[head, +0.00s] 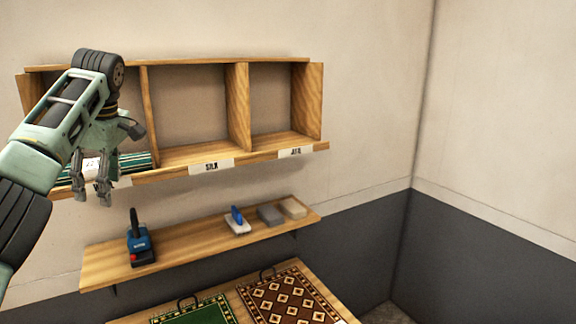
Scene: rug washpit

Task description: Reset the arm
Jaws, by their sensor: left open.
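My left arm comes in from the left and is raised in front of the wall shelf. Its gripper (91,195) points down, with its fingers apart and nothing between them. It is in front of the left compartment's front edge and covers part of the label there. A green striped rug (135,161) lies in that left compartment, partly hidden by the gripper. My right gripper does not show.
The wall shelf (262,148) has empty middle and right compartments, labelled. A lower shelf (185,242) holds a blue tool (139,245), a blue-handled brush (237,221) and two blocks (270,214). Below are a green rug (195,314) and a brown patterned rug (290,299).

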